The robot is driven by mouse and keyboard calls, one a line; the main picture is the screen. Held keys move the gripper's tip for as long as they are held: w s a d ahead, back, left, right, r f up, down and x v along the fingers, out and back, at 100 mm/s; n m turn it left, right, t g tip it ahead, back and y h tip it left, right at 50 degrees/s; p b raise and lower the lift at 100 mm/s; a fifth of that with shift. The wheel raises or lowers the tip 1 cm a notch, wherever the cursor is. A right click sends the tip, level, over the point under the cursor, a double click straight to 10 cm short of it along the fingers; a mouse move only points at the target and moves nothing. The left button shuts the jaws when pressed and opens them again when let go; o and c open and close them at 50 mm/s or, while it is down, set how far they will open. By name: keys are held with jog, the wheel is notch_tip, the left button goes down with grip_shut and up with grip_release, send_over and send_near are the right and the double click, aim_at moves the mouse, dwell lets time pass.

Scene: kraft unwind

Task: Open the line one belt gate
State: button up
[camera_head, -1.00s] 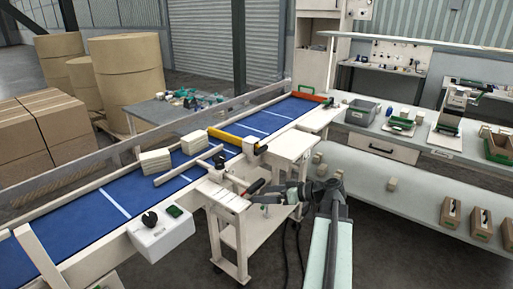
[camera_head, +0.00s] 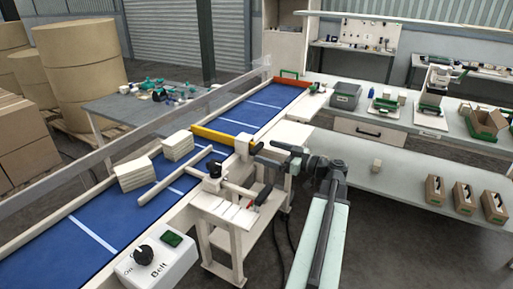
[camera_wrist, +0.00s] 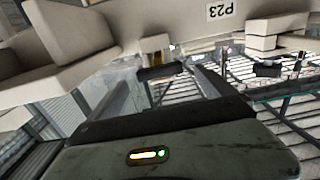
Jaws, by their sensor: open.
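A yellow bar (camera_head: 222,139), which looks like the belt gate, lies across the blue belt (camera_head: 95,232). Its near end meets a cream post (camera_head: 242,144) on the belt's near side. My gripper (camera_head: 274,152) is open, just right of that post in the head view; I cannot tell whether it touches anything. In the wrist view its dark fingers (camera_wrist: 214,70) stand apart with nothing clearly between them. A cream part labelled P23 (camera_wrist: 250,22) fills the top of that view. A red-tipped dark handle (camera_head: 253,206) sits below the post.
A belt control box (camera_head: 158,264) is at the near edge. A long workbench (camera_head: 415,190) with bins is at the right.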

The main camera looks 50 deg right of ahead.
aim_at(259, 149)
jog(key=x, duration=0.5)
jog(key=shift+w, duration=0.25)
